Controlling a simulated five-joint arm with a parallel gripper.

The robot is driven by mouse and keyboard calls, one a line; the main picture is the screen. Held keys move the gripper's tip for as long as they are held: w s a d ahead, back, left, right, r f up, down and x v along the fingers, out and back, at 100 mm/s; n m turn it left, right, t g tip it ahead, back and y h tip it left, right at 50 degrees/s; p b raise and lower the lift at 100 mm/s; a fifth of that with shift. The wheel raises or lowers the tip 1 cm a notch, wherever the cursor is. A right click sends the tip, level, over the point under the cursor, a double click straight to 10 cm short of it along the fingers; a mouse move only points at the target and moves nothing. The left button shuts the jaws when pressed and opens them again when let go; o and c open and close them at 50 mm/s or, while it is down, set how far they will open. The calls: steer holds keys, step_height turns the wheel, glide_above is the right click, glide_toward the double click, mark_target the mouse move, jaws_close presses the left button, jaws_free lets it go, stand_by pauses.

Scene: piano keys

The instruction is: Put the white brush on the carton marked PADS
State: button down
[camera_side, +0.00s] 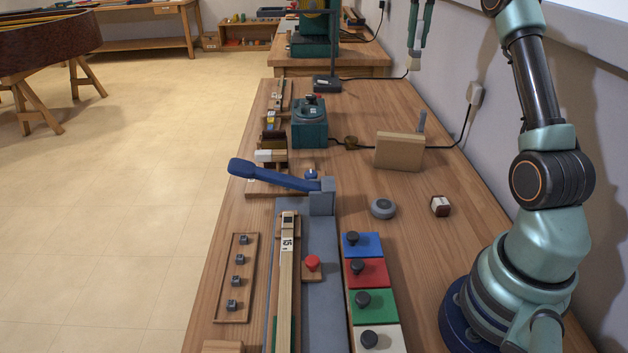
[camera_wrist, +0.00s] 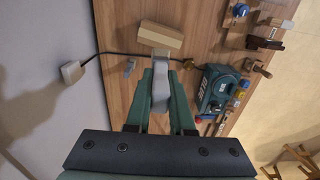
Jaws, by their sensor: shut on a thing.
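My gripper (camera_side: 416,48) hangs high near the wall at the back of the bench. It is shut on a pale thing that looks like the white brush (camera_side: 413,66), whose light end points down below the fingertips. In the wrist view, the brush (camera_wrist: 160,92) shows light grey between the two green fingers of my gripper (camera_wrist: 159,78). A tan carton (camera_side: 398,151) stands on the bench below the gripper and nearer the side camera; it also shows in the wrist view (camera_wrist: 160,37). I cannot read any PADS mark on it.
A grey-blue upright piece (camera_side: 422,122) stands by the carton. A black cable (camera_side: 373,148) runs from a teal machine (camera_side: 309,125) past the carton to a wall plug (camera_side: 475,94). A grey round knob (camera_side: 383,208) and a small brown-white block (camera_side: 440,206) lie nearer.

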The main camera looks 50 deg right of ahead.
step_height(320, 180, down, 18)
steer(key=shift+f, duration=0.15)
stand_by(0.4)
steer(key=shift+f, duration=0.15)
steer(key=c, duration=0.8)
jaws_free()
